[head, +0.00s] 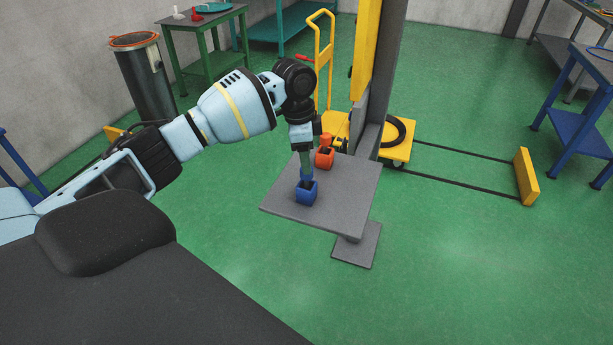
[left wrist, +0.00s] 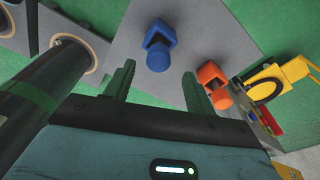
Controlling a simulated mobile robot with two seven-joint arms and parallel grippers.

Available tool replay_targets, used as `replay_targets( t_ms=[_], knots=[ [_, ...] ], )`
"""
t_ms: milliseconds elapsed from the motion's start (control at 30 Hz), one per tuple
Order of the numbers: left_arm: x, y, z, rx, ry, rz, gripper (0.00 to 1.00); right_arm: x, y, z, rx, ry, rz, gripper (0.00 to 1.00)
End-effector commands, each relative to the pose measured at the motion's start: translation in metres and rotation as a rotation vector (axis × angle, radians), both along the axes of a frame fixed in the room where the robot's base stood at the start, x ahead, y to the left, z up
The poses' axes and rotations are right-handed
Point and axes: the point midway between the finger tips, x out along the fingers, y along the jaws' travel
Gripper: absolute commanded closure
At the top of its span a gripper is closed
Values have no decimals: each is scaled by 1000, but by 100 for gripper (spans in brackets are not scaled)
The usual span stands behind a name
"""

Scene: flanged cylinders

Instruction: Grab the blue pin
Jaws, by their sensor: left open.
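The blue pin (left wrist: 158,58) shows its round head in the left wrist view. It stands in a blue square block (head: 307,194) on a grey plate (head: 350,195). My left gripper (head: 306,164) points down just above the blue block in the head view and partly hides the pin there. In the left wrist view its two fingers (left wrist: 159,72) are spread apart, with the pin head in line with the gap between them. Whether the fingertips are level with the pin is unclear. My right gripper is in neither view.
An orange pin (head: 326,140) in an orange block (head: 324,158) stands close behind on the same plate; it shows near the right finger in the left wrist view (left wrist: 213,76). A grey post (head: 385,75) and a yellow trolley (head: 397,151) stand behind the plate.

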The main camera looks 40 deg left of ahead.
Motion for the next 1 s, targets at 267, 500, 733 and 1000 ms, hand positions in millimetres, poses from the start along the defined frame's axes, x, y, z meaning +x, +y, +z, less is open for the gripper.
replay_targets(
  t_ms=[267,500,733,1000],
  knots=[
    [-3,-3,-38,0,3,1,45,3,0,2,1,-7,-1,55],
    [-2,-4,-44,1,1,0,45,3,0,2,1,-8,-1,55],
    [-2,-4,-44,1,1,0,63,4,1,2,3,-8,-3,55],
    [-2,-4,-43,0,0,0,95,4,1,2,3,-8,-4,55]
  ],
)
